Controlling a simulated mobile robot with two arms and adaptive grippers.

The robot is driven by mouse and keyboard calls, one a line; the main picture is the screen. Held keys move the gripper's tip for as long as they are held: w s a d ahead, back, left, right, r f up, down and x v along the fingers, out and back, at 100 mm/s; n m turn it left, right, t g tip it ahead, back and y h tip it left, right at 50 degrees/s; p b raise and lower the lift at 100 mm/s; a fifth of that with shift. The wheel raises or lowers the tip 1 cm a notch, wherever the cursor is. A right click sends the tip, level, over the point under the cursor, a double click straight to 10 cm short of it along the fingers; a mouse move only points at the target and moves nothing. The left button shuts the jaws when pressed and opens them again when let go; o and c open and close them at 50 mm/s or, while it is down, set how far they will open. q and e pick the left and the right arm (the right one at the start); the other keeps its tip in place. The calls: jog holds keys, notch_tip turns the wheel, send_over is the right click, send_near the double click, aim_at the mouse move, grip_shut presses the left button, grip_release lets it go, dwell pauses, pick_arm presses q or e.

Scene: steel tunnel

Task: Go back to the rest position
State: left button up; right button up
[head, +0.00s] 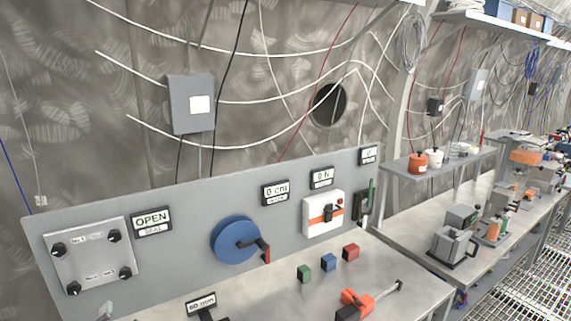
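Neither of my grippers shows in the head view, and no part of my arms can be made out for sure. A steel workbench (270,292) with a grey upright panel (180,215) fills the lower part of the view. On the panel are a blue wheel (234,238) with a crank handle, a bolted plate (90,262), a sign reading "OPEN" (151,221) and a white box with an orange band (323,213).
Green (304,273), blue (327,264) and red (351,251) blocks stand on the bench. An orange-and-black tool (357,303) with a rod lies near the front. A second bench (425,212) with equipment runs right. Grated floor (515,285) is clear at lower right.

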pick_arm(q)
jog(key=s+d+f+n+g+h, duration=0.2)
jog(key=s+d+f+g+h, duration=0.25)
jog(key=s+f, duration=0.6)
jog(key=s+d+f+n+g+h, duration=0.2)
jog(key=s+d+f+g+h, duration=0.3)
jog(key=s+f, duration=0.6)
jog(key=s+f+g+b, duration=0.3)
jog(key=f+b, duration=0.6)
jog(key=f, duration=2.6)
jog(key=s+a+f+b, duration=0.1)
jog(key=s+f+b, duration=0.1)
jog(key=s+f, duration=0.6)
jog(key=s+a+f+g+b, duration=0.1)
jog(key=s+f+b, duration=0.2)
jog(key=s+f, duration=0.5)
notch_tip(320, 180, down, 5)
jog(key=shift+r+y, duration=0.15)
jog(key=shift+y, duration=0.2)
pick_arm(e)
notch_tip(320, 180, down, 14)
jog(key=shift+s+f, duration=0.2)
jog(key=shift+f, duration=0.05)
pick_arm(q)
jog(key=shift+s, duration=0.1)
